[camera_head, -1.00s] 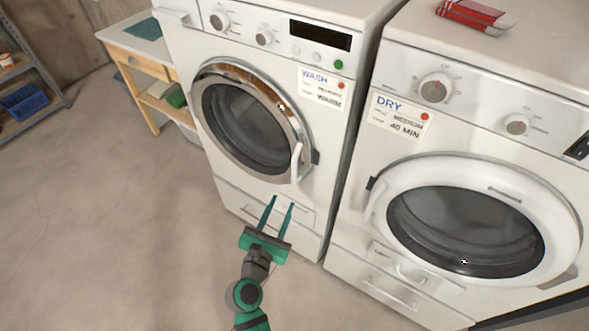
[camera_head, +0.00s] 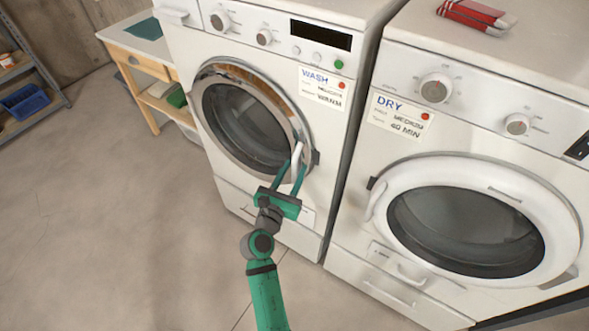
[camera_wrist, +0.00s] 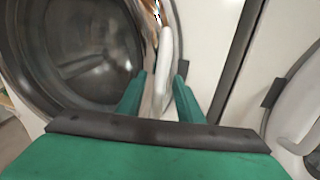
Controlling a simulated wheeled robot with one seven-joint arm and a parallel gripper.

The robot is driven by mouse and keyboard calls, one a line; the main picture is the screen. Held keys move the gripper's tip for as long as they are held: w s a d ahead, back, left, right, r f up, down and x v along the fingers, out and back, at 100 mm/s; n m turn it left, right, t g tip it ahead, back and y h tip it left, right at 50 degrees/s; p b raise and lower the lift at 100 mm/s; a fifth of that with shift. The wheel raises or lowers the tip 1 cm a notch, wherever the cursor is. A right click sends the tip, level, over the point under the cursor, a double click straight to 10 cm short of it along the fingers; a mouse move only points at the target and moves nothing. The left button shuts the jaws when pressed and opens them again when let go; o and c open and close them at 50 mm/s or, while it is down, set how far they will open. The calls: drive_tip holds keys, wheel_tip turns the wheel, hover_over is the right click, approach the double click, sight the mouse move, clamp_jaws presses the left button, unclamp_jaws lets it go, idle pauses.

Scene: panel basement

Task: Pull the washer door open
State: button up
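The washer (camera_head: 235,178) is the left machine with the WASH label. Its round door (camera_head: 243,125) has a chrome ring and dark glass, and looks closed. The white upright door handle (camera_head: 297,156) is on the door's right side; the handle also shows in the wrist view (camera_wrist: 166,58). My gripper (camera_head: 294,167) is open, with its two green fingers pointing at the handle. In the wrist view my gripper (camera_wrist: 161,78) has one finger on each side of the handle's lower part, with gaps that look open. Whether a finger touches it I cannot tell.
The dryer (camera_head: 350,215) stands close on the right, with its own white-ringed door (camera_head: 467,227). A wooden bench (camera_head: 137,55) stands left of the washer. A shelf with a blue bin (camera_head: 24,101) is at far left. The floor in front (camera_head: 120,210) is clear.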

drive_tip(key=shift+w+d, duration=0.2)
drive_tip(key=shift+w, duration=0.1)
drive_tip(key=shift+c, duration=0.5)
clamp_jaws()
drive_tip(key=shift+a, duration=0.1)
